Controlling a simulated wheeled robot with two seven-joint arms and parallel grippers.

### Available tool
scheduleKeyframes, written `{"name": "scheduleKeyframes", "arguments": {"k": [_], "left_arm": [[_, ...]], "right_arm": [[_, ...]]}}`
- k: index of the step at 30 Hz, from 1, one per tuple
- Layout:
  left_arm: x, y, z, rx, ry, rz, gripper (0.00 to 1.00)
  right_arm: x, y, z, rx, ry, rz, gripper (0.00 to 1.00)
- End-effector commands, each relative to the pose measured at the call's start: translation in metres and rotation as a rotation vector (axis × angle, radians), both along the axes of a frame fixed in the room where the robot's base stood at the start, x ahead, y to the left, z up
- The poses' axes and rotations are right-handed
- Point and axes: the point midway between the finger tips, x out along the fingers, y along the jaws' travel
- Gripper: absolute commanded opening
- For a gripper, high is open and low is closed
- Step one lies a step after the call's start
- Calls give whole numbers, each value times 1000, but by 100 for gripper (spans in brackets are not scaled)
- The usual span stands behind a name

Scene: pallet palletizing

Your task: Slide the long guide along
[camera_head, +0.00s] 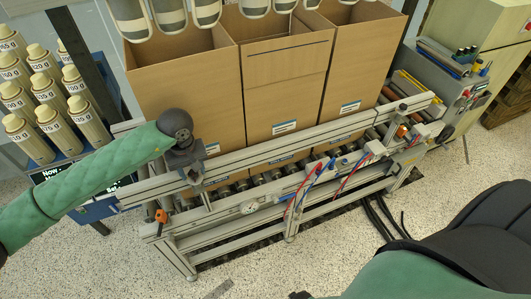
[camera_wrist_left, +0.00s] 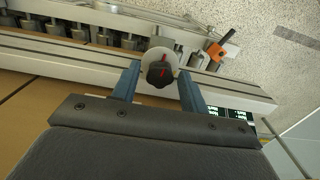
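The long guide (camera_head: 320,132) is a pale metal rail running along the near side of the conveyor, in front of the cardboard boxes. My left gripper (camera_head: 188,172) is at the rail's left part. In the left wrist view the rail (camera_wrist_left: 60,60) crosses the picture, with a round dark knob with a red mark (camera_wrist_left: 160,72) on a pale disc. The two blue fingers (camera_wrist_left: 160,85) stand apart on either side of the knob, with small gaps visible. Contact behind the gripper body is hidden. My right arm shows at lower right; its gripper is out of view.
Open cardboard boxes (camera_head: 195,85) stand in a row behind the rail. Rollers (camera_head: 265,178) lie below it. Red and blue hoses (camera_head: 300,190) and an orange knob (camera_head: 161,216) are on the near frame. Labelled bottles (camera_head: 30,135) stand at left. The floor in front is clear.

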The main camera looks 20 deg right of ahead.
Motion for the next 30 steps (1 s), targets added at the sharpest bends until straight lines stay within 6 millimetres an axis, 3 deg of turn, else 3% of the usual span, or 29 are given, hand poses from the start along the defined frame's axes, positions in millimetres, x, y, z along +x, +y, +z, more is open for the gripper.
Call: {"name": "scheduleKeyframes", "arguments": {"k": [1,4,5,30], "left_arm": [[0,0,0,0,0,0,35],[0,0,0,0,0,0,15],[0,0,0,0,0,0,13],[-25,0,-1,0,0,-1,13]], "right_arm": [[0,-1,0,-1,1,0,54],[-1,-2,0,-1,2,0,54],[-1,-2,0,-1,2,0,54],[0,1,-10,1,-1,0,54]]}}
